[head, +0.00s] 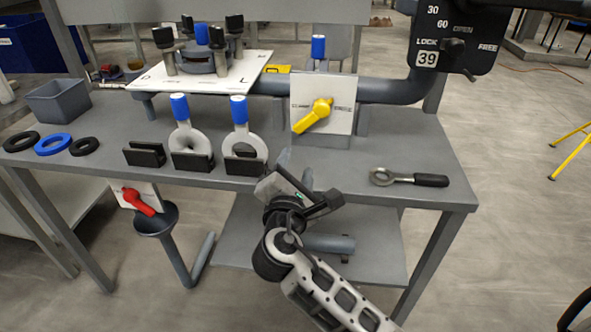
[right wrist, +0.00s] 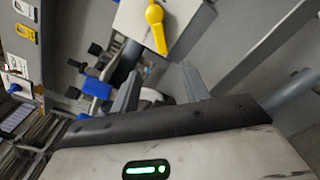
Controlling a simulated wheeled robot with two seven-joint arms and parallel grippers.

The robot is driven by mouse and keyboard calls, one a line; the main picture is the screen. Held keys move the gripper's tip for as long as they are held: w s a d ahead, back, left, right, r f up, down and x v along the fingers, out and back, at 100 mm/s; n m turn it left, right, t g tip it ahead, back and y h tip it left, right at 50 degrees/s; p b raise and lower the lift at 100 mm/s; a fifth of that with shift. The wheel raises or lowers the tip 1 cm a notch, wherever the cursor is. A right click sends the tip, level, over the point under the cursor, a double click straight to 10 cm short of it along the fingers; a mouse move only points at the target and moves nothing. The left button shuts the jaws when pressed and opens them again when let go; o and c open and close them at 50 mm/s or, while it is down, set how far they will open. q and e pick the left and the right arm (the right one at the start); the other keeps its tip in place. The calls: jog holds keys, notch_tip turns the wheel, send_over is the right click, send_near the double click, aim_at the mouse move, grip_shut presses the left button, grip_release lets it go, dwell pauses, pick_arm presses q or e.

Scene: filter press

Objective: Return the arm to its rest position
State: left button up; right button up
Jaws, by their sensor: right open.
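My right gripper (head: 296,170) is at the front edge of the grey bench (head: 350,185), in front of the yellow-handled valve plate. It is open, with nothing seen between its fingers. In the right wrist view its two fingers (right wrist: 163,88) stand apart, with the yellow handle (right wrist: 155,26) beyond them. My right arm reaches up from the bottom of the head view, in front of the bench. My left gripper is not in view.
A ring wrench (head: 415,179) lies on the bench's right side. Two blue-topped ring pieces (head: 184,140) (head: 242,140) stand in black holders left of the gripper. A yellow handle (head: 314,115) is behind it. A red handle (head: 138,202) sits below the bench.

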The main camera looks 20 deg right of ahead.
jog(key=shift+s+a, duration=0.2)
jog(key=shift+s, duration=0.15)
jog(key=s+a+f+m+g+y+p, duration=0.25)
jog(key=s+f+m+y, duration=0.3)
jog(key=f, duration=0.65)
jog(key=s+a+f+m+g+y, duration=0.1)
jog(key=s+a+f+m+y, duration=0.1)
jog(key=s+m, duration=0.4)
jog(key=s+a+f+m+g+y, duration=0.1)
jog(key=s+a+m+y, duration=0.1)
jog(key=s+m+y, duration=0.3)
jog(key=s+m, duration=0.2)
jog(key=s, duration=0.1)
jog(key=shift+f, duration=0.4)
